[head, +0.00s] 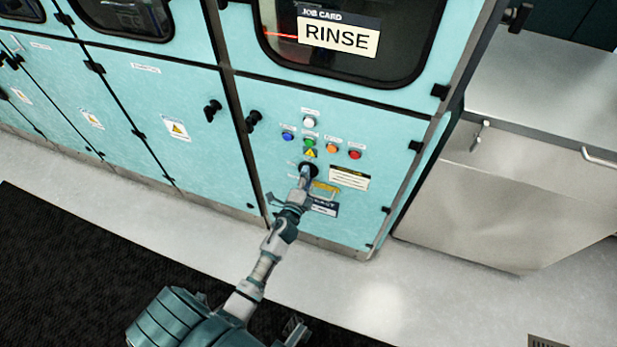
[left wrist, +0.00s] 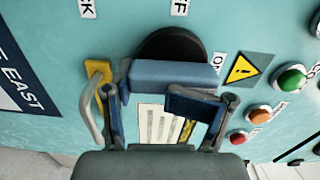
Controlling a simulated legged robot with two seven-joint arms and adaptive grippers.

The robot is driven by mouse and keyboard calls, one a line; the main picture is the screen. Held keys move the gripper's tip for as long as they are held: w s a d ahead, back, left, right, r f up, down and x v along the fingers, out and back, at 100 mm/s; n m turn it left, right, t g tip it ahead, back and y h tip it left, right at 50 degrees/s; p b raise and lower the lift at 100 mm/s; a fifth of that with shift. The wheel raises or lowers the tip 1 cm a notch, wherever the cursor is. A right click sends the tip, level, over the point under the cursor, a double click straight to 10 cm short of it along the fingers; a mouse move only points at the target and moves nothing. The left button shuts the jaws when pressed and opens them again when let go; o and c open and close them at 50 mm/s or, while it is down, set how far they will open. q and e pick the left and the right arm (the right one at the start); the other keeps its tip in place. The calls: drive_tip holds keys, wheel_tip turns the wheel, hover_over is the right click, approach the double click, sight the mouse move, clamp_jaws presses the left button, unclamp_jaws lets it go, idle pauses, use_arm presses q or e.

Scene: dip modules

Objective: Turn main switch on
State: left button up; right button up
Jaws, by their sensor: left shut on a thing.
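The main switch (head: 308,169) is a dark round knob low on the teal cabinet panel. In the left wrist view its black disc (left wrist: 172,45) sits between labels, one partly reading OFF above and ON to its right. My left gripper (head: 304,182) is at the knob, its arm reaching up from below. The bar hides part of the disc, so the switch position is unclear. A grey part at the head view's bottom edge may be my right gripper (head: 292,332).
Coloured buttons (head: 331,149) and a yellow warning triangle (left wrist: 241,70) are close to the switch. A steel cabinet (head: 500,190) stands right. The floor in front is clear.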

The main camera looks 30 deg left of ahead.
use_arm(q)
drive_tip(key=shift+w+r+m+t, duration=0.2)
drive_tip(key=shift+r+m+t, duration=0.15)
drive_tip(key=shift+r, duration=0.45)
drive_tip(key=shift+c, duration=0.2)
drive_tip(key=o, duration=1.6)
drive_tip(key=shift+s, duration=0.1)
drive_tip(key=shift+c, duration=0.2)
drive_tip(key=shift+s+d, duration=0.1)
drive_tip(key=shift+f, duration=0.1)
drive_tip(key=shift+s+d+f, duration=0.1)
drive_tip(key=shift+s, duration=0.25)
drive_tip(key=v, duration=1.1)
drive_tip(key=shift+s, duration=0.15)
